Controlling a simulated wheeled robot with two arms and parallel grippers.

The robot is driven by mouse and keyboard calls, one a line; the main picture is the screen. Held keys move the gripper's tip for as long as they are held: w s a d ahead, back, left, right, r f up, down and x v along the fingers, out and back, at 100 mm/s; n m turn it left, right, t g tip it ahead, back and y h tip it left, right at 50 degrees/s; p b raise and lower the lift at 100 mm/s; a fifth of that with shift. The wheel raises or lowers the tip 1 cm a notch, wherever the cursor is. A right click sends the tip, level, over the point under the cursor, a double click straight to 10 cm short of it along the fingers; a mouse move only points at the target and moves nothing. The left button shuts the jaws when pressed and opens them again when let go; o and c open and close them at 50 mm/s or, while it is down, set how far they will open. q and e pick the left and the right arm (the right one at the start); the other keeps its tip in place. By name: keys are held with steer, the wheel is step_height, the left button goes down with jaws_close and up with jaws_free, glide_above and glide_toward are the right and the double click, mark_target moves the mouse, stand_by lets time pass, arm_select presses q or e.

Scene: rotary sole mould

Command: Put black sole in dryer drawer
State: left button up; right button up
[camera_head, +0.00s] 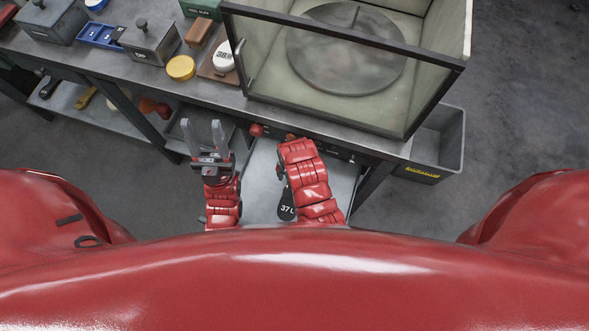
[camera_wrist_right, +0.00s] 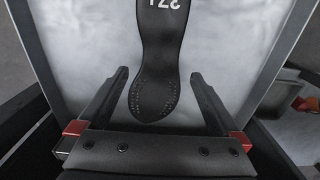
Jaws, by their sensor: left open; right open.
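The black sole (camera_head: 286,207) with a white size mark is at the pale, pulled-out drawer (camera_head: 262,172) under the glass-fronted cabinet. My right arm covers part of it in the head view. In the right wrist view the sole (camera_wrist_right: 158,55) lies over the pale drawer floor (camera_wrist_right: 90,45). My right gripper (camera_wrist_right: 159,74) is open, with one finger on each side of the sole's rounded end and gaps on both sides. Its jaws are hidden in the head view. My left gripper (camera_head: 203,128) is open and empty, left of the drawer in front of the bench.
The glass-fronted cabinet (camera_head: 430,62) with a round plate stands on the bench. A grey bin (camera_head: 440,140) is at its right. A yellow-lidded pot (camera_head: 181,67), blue tray (camera_head: 98,36) and metal boxes stand at left. A red knob (camera_head: 256,130) is near my left gripper.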

step_height(320, 180, up, 3)
steer(key=shift+a+r, duration=0.1)
steer(key=shift+r+p, duration=1.05)
steer(key=shift+r, duration=1.25)
